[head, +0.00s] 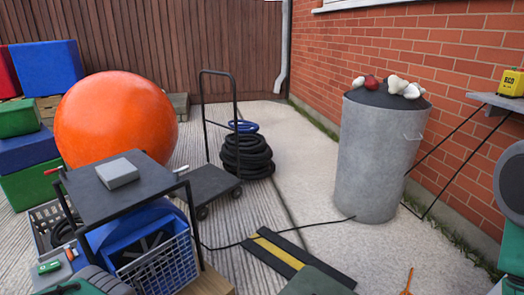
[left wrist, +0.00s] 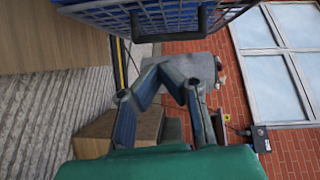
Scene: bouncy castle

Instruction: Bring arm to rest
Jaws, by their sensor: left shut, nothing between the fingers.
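My left gripper (left wrist: 170,70) shows in the left wrist view, its two dark blue-grey fingers rising from a green body at the bottom edge. The fingertips meet, with nothing held between them. A blue basket with a lattice wall (left wrist: 150,18) is near the fingers at the top of that view; I cannot tell whether they touch. In the head view I cannot make out the left gripper clearly. My right gripper is not seen in either view.
Behind are an orange ball (head: 115,115), a cart (head: 200,185) and a hose coil (head: 247,158). A metal drum (head: 375,150) stands right.

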